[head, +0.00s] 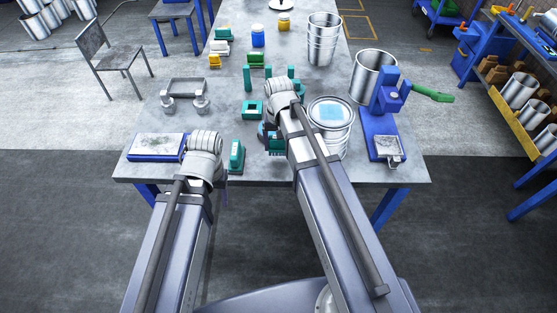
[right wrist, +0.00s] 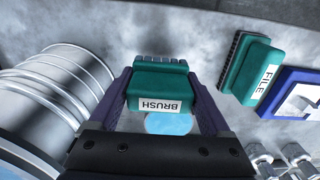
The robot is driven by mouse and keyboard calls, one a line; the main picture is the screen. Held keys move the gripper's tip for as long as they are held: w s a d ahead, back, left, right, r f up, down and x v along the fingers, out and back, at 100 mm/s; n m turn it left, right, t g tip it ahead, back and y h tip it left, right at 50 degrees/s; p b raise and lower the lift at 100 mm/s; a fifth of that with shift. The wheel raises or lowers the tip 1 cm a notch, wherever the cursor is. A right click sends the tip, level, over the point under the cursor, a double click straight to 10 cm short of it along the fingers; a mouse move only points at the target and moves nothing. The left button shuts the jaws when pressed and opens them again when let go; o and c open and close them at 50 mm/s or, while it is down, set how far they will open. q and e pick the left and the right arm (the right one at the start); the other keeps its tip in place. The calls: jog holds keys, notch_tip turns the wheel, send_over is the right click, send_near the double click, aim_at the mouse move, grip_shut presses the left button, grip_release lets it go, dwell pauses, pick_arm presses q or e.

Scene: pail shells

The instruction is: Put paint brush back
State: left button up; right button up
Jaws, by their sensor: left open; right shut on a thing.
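The brush is a teal block labelled BRUSH (right wrist: 160,88) with bristles, seen close in the right wrist view. My right gripper (right wrist: 165,100) is shut on it, one finger at each side. In the head view, teal parts of it (head: 276,146) show beside my right wrist; the fingers are mostly hidden. A pale blue disc (right wrist: 168,124) shows past the brush; I cannot tell whether they touch. A teal frame with a dark opening (head: 252,109) sits just left of my right wrist. My left gripper (head: 223,188) is open at the table's front edge, mostly hidden by its arm.
A teal block labelled FILE (right wrist: 258,74) stands left of my right gripper in the head view (head: 237,156). A closed pail (head: 331,137) stands close to its right. A blue tray (head: 157,147) lies left; a blue press (head: 381,130) stands right. Several pails and small blocks stand farther back.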

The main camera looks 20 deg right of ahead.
aim_at(279, 161)
jog(key=shift+f+b, duration=1.95)
jog(key=shift+f, duration=0.6)
jog(key=shift+f, duration=0.1)
jog(key=shift+f, duration=0.15)
jog(key=o, duration=1.1)
jog(key=shift+r, duration=0.25)
notch_tip(279, 161, up, 12)
jog(key=p, duration=1.2)
jog(key=shift+r, duration=0.1)
jog(key=s+a+n, duration=0.2)
jog(key=s+a, duration=0.1)
jog(key=s, duration=0.1)
jog(key=s+a+n, duration=0.2)
jog(key=s+a, duration=0.2)
jog(key=s, duration=0.1)
jog(key=s+a+n+h, duration=0.1)
jog(key=s+a+n, duration=0.2)
jog(key=s, duration=0.2)
jog(key=shift+s+a, duration=0.15)
jog(key=shift+a, duration=0.05)
